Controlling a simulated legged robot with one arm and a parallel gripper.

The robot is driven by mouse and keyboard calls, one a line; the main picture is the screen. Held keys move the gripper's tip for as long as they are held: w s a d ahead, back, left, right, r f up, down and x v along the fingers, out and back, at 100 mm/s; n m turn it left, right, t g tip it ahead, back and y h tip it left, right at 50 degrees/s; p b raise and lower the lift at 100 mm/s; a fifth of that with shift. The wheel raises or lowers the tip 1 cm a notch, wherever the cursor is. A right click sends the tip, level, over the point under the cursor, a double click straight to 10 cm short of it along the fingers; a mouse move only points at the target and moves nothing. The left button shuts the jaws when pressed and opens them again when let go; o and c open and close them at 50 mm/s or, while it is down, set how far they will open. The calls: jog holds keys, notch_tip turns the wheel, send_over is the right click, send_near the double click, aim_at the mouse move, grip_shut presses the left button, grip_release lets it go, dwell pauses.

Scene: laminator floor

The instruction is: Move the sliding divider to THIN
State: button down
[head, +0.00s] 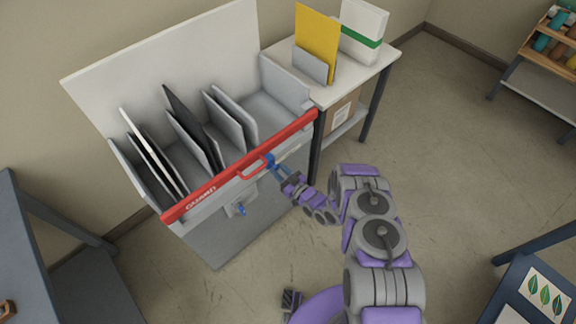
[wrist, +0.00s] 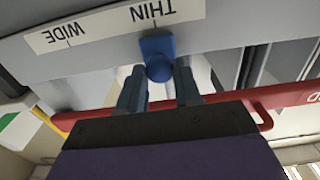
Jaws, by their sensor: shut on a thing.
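The blue divider knob (wrist: 157,58) sits between the two fingers of my gripper (wrist: 160,88) in the wrist view, and my gripper is shut on it. The scale plate (wrist: 100,32), upside down in that view, reads THIN and WIDE. The knob is in line with the tick at THIN, and WIDE is off to the left. In the head view, my gripper (head: 275,167) is at the front of the grey bin, just by the red bar's handle. The knob there is small and partly covered by my fingers.
A red bar (head: 215,182) with a loop handle crosses the front of the grey bin (head: 225,240), which holds several upright panels. A second blue knob (head: 241,210) is lower on the front. A white side table (head: 345,85) stands at right. Open floor lies right of my arm.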

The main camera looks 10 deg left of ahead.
jog(key=shift+s+a, duration=0.25)
jog(key=shift+f, duration=0.1)
jog(key=c, duration=1)
grip_release()
jog(key=shift+s, duration=0.1)
jog(key=shift+o, duration=1.1)
jog(key=p+v, duration=0.2)
jog(key=v, duration=1.5)
jog(key=shift+p, duration=0.4)
jog(key=shift+d, duration=0.15)
